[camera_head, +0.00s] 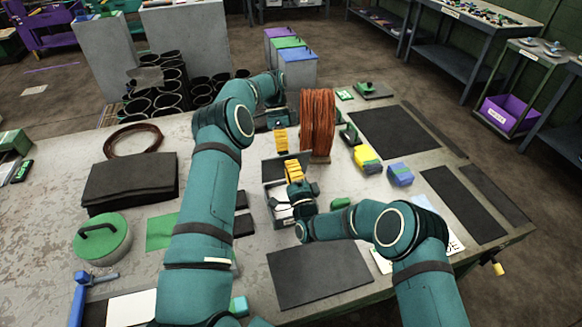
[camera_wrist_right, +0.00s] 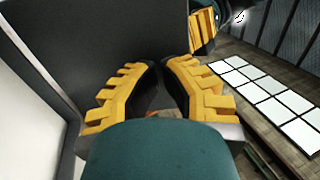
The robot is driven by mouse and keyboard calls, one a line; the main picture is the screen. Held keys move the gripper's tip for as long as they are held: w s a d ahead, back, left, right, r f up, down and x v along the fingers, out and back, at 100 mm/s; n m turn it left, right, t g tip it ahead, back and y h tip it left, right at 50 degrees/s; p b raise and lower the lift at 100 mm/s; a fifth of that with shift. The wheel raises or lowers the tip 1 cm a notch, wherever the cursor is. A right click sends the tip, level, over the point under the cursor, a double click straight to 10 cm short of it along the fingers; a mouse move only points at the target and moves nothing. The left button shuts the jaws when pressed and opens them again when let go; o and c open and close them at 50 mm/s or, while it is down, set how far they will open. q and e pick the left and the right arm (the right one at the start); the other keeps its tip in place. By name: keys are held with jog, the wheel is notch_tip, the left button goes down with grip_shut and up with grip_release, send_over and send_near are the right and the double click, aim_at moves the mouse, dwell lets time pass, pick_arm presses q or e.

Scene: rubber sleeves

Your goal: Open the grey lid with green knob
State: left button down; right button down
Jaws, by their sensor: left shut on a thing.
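A grey open-topped box (camera_head: 270,205) stands near the middle of the bench with pale contents. Its dark grey lid (camera_head: 270,170) is raised at the box's far side; it also fills the upper left of the right wrist view (camera_wrist_right: 80,40). The green knob on it is hidden. My left gripper (camera_head: 281,150) reaches over from behind, its yellow fingers at the lid's upper edge and shut on it; one finger shows in the wrist view (camera_wrist_right: 203,30). My right gripper (camera_head: 291,163) is in front of the lid, its fingertips (camera_wrist_right: 160,68) close together with nothing clearly held.
A copper-coloured coil (camera_head: 317,120) stands upright just right of my left gripper. Yellow (camera_head: 366,158) and blue (camera_head: 400,174) blocks lie farther right. A round green-lidded pot (camera_head: 102,240) and stacked dark sheets (camera_head: 130,180) are at left. A dark mat (camera_head: 320,270) is in front.

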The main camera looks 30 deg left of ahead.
pick_arm(q)
jog(key=shift+s+a+f, duration=0.15)
jog(key=shift+f, duration=0.25)
jog(key=shift+s+a+f, duration=0.1)
jog(key=shift+f, duration=0.3)
pick_arm(e)
jog(key=shift+w+a, duration=0.1)
jog(key=shift+a, duration=0.05)
jog(key=shift+w+a+r+g, duration=0.3)
jog(key=shift+w+a+g, duration=0.05)
jog(key=shift+a+g, duration=0.1)
pick_arm(q)
jog(key=c, duration=0.9)
grip_release()
jog(key=shift+o, duration=1.1)
jog(key=shift+w, duration=0.15)
pick_arm(e)
jog(key=shift+w+f+h, duration=0.1)
jog(key=shift+w+h, duration=0.2)
jog(key=shift+h, duration=0.1)
pick_arm(q)
jog(key=shift+r, duration=0.1)
